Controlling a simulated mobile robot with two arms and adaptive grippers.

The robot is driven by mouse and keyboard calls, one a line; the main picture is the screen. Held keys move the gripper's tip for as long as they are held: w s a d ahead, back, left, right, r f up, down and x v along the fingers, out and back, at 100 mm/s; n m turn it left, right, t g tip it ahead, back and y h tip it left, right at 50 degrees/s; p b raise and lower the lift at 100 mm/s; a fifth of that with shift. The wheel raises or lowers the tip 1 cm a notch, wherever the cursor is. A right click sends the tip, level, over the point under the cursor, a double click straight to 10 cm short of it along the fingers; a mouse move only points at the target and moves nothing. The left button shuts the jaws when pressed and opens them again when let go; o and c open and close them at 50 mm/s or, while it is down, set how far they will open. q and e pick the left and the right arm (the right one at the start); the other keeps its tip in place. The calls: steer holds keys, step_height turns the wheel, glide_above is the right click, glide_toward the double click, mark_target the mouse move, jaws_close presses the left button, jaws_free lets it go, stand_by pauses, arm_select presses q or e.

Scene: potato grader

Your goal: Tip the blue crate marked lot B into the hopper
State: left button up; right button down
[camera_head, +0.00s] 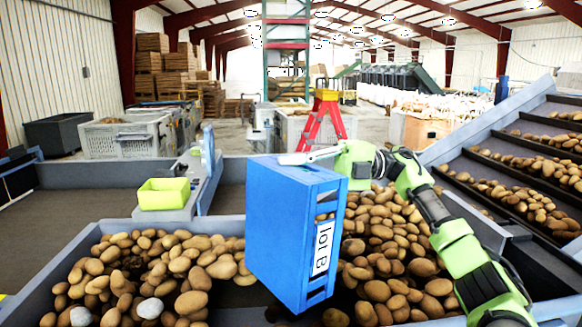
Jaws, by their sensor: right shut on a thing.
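The blue crate (277,235) is in the middle of the head view, turned up on its side over the hopper (40,302). Its white label (322,248) runs sideways and reads "lot" plus a letter I cannot make out surely. My right gripper (312,156) is shut on the crate's upper edge, its arm coming in from the right. Potatoes (165,270) lie in the grey-walled hopper on both sides of the crate. My left gripper is not in view.
A sloped conveyor (520,170) with potatoes on its slats rises at the right. A small yellow-green bin (164,193) stands on a ledge behind the hopper, at the left. A red stepladder (325,118) and large crates (125,137) stand farther back.

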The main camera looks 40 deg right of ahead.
steer(key=shift+r, duration=0.15)
stand_by(0.3)
step_height(320, 180, up, 4)
steer(key=p, duration=0.4)
steer(key=a+f+n+g+h+p, duration=0.2)
steer(key=a+h+p, duration=0.6)
steer(key=a, duration=1.2)
steer(key=f+n+p, duration=0.1)
steer(key=f+p, duration=0.1)
steer(key=p, duration=0.2)
steer(key=shift+s+a, duration=0.15)
steer(key=shift+s, duration=0.1)
